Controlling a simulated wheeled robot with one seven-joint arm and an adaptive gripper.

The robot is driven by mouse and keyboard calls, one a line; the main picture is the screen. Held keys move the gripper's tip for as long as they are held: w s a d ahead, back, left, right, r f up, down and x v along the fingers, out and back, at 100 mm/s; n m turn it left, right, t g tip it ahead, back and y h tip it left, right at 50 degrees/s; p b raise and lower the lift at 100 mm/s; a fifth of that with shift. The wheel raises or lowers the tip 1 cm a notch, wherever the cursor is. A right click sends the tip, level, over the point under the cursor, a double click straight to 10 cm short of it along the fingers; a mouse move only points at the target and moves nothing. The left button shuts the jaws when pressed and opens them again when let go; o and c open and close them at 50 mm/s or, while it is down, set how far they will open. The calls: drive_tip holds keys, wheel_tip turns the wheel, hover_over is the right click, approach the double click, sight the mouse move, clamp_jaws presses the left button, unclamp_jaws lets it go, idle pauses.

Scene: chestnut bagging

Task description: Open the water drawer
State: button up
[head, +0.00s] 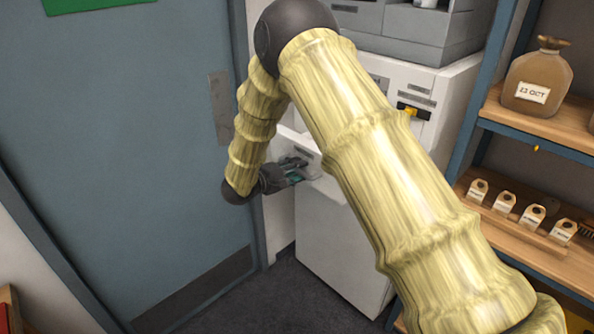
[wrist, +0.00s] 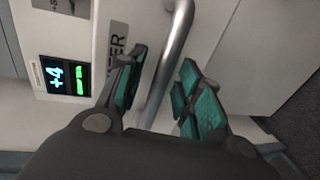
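The water drawer's front (wrist: 148,18) is a pale panel in the wrist view, with a label on which "TER" shows; the rest of the label is hidden by a finger. A round metal bar handle (wrist: 181,28) runs along it. My gripper (wrist: 165,75) is open, with one teal-padded finger on each side of the bar and gaps between the pads and the bar. In the head view my gripper (head: 291,172) is at the white machine's left front, below my arm. There the handle is too small to make out. I cannot tell whether the drawer is fully closed.
The white machine (head: 440,84) stands beside a blue-grey door (head: 130,130). A lit display (wrist: 68,78) reads "+4". Dark floor (head: 290,295) is free in front of the door.

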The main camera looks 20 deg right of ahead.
drive_tip(key=v, duration=1.1)
drive_tip(key=shift+a, duration=0.3)
drive_tip(key=s+d+f+y+b, duration=0.1)
drive_tip(key=s+d+f+y, duration=0.3)
drive_tip(key=f, duration=0.6)
drive_tip(key=s+d+f+t+y+b, duration=0.1)
drive_tip(key=s+f+y+b, duration=0.1)
drive_tip(key=s+f, duration=0.6)
drive_tip(key=s+d+f+y+b, duration=0.1)
drive_tip(key=s+d+f+y, duration=0.15)
drive_tip(key=f, duration=1.05)
drive_tip(key=s+f+m+g+y+b, duration=0.1)
drive_tip(key=s+f, duration=0.3)
drive_tip(key=s, duration=0.7)
drive_tip(key=s+f+m+g+y+b, duration=0.1)
drive_tip(key=s+f+m+g+y, duration=0.1)
drive_tip(key=s, duration=1)
drive_tip(key=s+f+m+g+y+b, duration=0.1)
drive_tip(key=s+f+g, duration=0.4)
drive_tip(key=s, duration=0.7)
drive_tip(key=shift+d+f+m+y, duration=0.2)
drive_tip(key=shift+f+m+y, duration=0.2)
drive_tip(key=shift+m+y, duration=0.45)
